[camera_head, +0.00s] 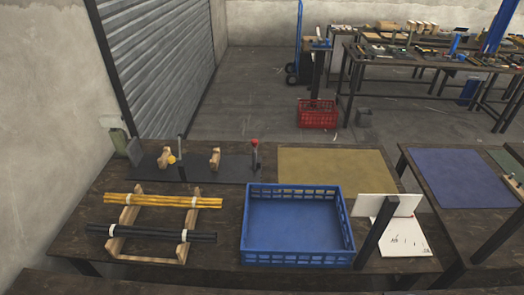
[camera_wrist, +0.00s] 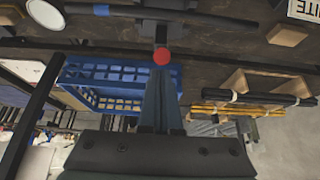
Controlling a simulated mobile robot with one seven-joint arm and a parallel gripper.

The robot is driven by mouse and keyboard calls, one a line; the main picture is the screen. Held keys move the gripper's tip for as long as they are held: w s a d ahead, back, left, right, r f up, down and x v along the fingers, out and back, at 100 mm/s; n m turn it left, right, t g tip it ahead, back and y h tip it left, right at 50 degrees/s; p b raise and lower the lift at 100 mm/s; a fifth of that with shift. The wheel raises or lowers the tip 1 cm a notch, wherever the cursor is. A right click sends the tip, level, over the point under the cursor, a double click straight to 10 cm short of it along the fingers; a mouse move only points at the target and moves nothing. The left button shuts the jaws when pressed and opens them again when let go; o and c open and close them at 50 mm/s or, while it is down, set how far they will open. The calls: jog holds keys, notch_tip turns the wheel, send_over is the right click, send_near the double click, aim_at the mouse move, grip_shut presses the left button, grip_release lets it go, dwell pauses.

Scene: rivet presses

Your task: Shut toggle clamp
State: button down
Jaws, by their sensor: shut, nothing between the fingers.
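In the head view, a clamp with an upright lever and red knob (camera_head: 254,142) stands at the right end of a dark mat (camera_head: 232,169) at the back of the bench. A yellow knob (camera_head: 171,160) sits further left beside a dark upright post. In the wrist view, my gripper (camera_wrist: 160,84) is shut and empty. The red knob (camera_wrist: 163,56) shows just beyond its fingertips and in line with them. I cannot tell the gap between them. The head view does not show my gripper, and the clamp's base is partly hidden in the wrist view.
A blue crate (camera_head: 297,258) stands at the front middle. Yellow rods (camera_head: 160,201) and black rods (camera_head: 150,233) lie on a wooden rack at left. Wooden blocks (camera_head: 215,157) stand on the mat. A dark post (camera_head: 377,232) rises at right. The tan mat (camera_head: 335,165) is bare.

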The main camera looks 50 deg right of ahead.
jog(key=shift+s+a+f+h+b, duration=0.2)
jog(key=shift+h+b, duration=0.1)
jog(key=shift+b, duration=0.3)
